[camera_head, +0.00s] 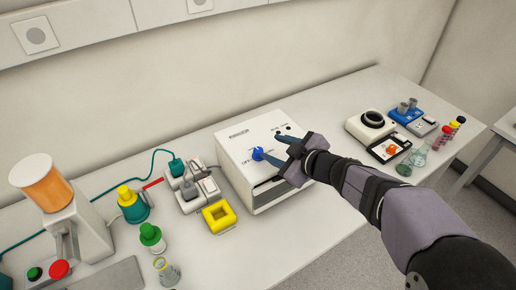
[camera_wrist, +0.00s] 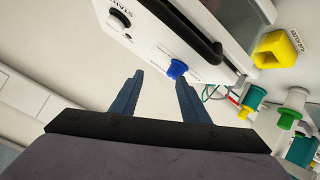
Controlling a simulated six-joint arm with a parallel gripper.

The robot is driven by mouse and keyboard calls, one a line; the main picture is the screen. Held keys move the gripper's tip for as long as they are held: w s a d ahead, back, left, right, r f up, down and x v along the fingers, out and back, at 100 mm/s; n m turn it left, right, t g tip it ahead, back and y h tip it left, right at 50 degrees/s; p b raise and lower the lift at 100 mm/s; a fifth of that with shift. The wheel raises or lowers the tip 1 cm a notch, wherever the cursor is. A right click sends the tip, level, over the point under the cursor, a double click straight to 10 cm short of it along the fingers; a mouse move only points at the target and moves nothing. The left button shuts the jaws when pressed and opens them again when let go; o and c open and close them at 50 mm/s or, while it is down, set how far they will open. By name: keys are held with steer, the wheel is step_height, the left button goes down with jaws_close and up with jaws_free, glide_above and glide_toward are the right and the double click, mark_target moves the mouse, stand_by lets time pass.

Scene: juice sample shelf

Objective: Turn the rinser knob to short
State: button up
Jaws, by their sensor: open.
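The rinser is a white box (camera_head: 238,142) on the bench with a blue knob (camera_head: 258,153) on its sloped top. Small print sits around the knob; "OFF" seems readable beside it, but the knob's setting cannot be told. My gripper (camera_head: 271,146) is open over the box, its fingers spread apart. In the wrist view, the blue knob (camera_wrist: 177,69) lies just beyond the tip of the right finger of my gripper (camera_wrist: 160,77), not centred between the fingers. Whether that finger touches the knob cannot be told.
A yellow square holder (camera_head: 219,228), a grey-white block with plugs (camera_head: 190,203) and bottles stand left of the box. An orange-topped dispenser (camera_head: 66,205) is at far left. A round-topped white device (camera_head: 370,127) and flasks stand right. Bench behind the box is clear.

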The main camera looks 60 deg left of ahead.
mark_target(260, 151)
steer(key=m, duration=0.1)
steer(key=s+d+m+g, duration=0.1)
steer(key=m, duration=0.1)
steer(key=shift+s+d+f+y, duration=0.1)
steer(key=shift+d+f+y, duration=0.15)
steer(key=shift+f+y, duration=0.1)
steer(key=shift+s+d+m, duration=0.15)
steer(key=shift+s+m, duration=0.1)
steer(key=shift+m, duration=0.65)
steer(key=shift+p+x, duration=1.05)
steer(key=shift+x, duration=2.6)
steer(key=shift+s, duration=0.1)
jaws_close()
steer(key=shift+b, duration=0.5)
